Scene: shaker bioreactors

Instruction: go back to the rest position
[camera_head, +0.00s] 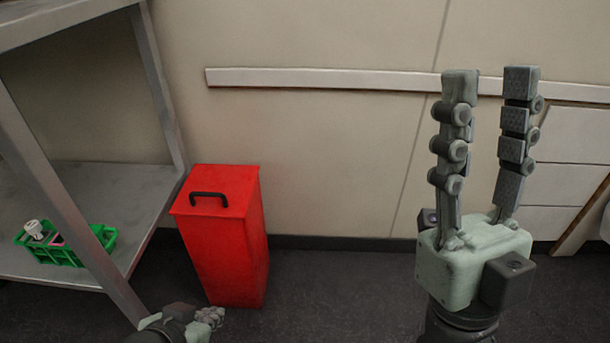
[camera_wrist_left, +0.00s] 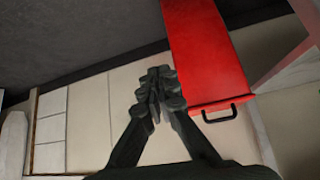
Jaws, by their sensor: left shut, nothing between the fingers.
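My left gripper (camera_head: 211,315) shows at the bottom of the head view, low in front of the red bin; only its end shows there. In the left wrist view my left gripper (camera_wrist_left: 158,76) is shut, its fingertips together with nothing between them. My right gripper (camera_head: 490,76) stands upright at the right of the head view. Its two fingers are apart and nothing is between them.
A tall red bin (camera_head: 226,245) with a black handle stands on the floor; the left wrist view also shows this bin (camera_wrist_left: 205,52). A metal shelf (camera_head: 95,187) at left holds a green crate (camera_head: 66,257) with a white-capped item. Dark floor (camera_head: 340,290) is clear between my grippers.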

